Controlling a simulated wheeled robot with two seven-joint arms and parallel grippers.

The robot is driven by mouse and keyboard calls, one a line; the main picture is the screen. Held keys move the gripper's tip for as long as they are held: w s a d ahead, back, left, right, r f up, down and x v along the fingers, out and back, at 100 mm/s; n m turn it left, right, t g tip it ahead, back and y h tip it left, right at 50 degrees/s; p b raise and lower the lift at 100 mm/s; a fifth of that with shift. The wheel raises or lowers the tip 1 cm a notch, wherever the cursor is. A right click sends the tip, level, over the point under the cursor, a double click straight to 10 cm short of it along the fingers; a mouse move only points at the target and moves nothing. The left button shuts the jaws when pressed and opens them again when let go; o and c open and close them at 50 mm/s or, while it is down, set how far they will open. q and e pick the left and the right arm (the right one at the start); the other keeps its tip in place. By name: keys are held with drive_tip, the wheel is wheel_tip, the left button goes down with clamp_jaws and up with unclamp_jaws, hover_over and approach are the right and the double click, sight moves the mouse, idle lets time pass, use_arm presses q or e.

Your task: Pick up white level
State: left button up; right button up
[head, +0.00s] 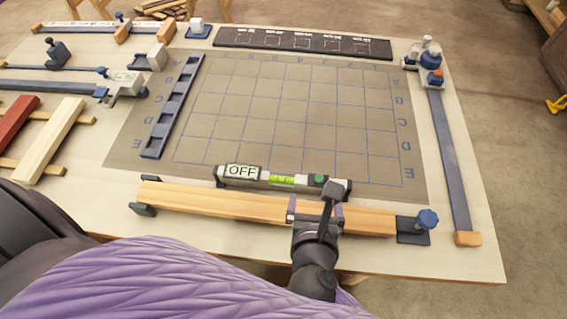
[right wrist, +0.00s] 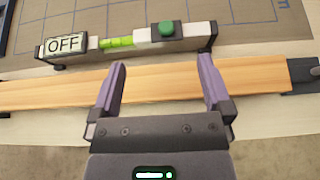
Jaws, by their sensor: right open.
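The white level (head: 281,180) lies along the front edge of the gridded mat, just behind a wooden lath. It has an "OFF" display at its left end, a green vial in the middle and a green button towards the right. In the right wrist view the level (right wrist: 140,41) runs across the top, with black end pieces. My right gripper (head: 316,200) is over the lath near the level's right end. In the right wrist view the gripper (right wrist: 160,72) is open, with nothing between its purple fingers, and the fingertips point towards the level. My left gripper is not in view.
The wooden lath (head: 230,204) sits in dark holders, with a blue knob (head: 427,218) at the right. The gridded mat (head: 300,110) is mostly clear, with a slotted dark rack (head: 172,107) on its left.

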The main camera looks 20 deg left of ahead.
sight(319, 182)
drive_tip(key=b+x, duration=0.1)
drive_tip(key=x, duration=0.1)
drive_tip(key=b+x, duration=0.1)
drive_tip(key=x, duration=0.2)
drive_tip(key=b+x, duration=0.1)
drive_tip(key=x, duration=0.1)
drive_tip(key=shift+w+d+f+b, duration=0.2)
drive_tip(key=shift+d+f+b, duration=0.1)
drive_tip(key=shift+f, duration=0.2)
drive_tip(key=shift+w+f, duration=0.1)
drive_tip(key=shift+w, duration=0.2)
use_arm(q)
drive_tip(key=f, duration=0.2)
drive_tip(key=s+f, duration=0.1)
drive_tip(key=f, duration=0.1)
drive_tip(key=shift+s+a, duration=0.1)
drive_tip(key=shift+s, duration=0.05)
use_arm(e)
clamp_jaws()
